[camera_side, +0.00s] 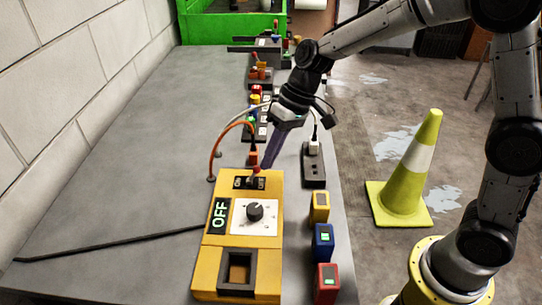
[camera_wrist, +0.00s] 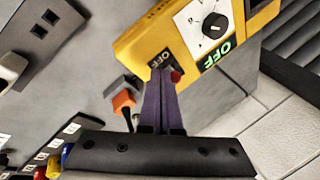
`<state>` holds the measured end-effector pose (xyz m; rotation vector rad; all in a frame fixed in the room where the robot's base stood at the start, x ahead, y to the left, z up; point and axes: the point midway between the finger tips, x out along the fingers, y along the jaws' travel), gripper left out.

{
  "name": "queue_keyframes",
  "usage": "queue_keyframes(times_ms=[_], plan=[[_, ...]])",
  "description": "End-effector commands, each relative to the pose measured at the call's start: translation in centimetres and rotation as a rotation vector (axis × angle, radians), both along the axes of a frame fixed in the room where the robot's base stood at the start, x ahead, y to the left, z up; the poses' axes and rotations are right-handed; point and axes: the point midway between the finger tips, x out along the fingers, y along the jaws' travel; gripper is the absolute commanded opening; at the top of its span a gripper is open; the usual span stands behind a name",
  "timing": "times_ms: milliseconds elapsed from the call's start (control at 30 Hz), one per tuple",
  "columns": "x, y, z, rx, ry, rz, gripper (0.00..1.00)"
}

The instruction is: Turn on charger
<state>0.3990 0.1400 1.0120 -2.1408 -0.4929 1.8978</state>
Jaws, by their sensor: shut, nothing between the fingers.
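The charger (camera_side: 218,262) is a yellow box on the grey table, with a green OFF display (camera_side: 219,216) and a black dial (camera_side: 255,211) on a white plate. It also shows in the wrist view (camera_wrist: 143,35). A small black switch (camera_side: 243,183) with a red-tipped lever sits at its far end; the red tip (camera_wrist: 176,76) shows beside my fingertips in the wrist view. My gripper (camera_side: 265,167) is shut and empty, its purple fingers pointing down at the switch. I cannot tell whether they touch the lever. The fingers (camera_wrist: 167,72) partly hide the switch in the wrist view.
Yellow (camera_side: 319,207), blue (camera_side: 323,243) and red (camera_side: 327,283) battery blocks stand right of the charger. A black power strip (camera_side: 313,168) lies behind them. Orange and black cables run nearby. A yellow cone (camera_side: 409,178) stands on the floor. The table's left side is mostly clear.

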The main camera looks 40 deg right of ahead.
Motion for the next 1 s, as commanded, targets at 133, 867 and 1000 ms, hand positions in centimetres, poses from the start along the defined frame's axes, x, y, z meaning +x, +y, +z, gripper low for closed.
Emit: queue_keyframes(times_ms=[133, 867, 1000], plan=[[0.1, 0.1, 0.1, -0.017, 0.016, 0.001, 0.0], [1.4, 1.4, 0.9, -0.186, 0.183, 0.004, 0.0], [2.0, 2.0, 1.2, -0.279, 0.274, 0.003, 0.0]])
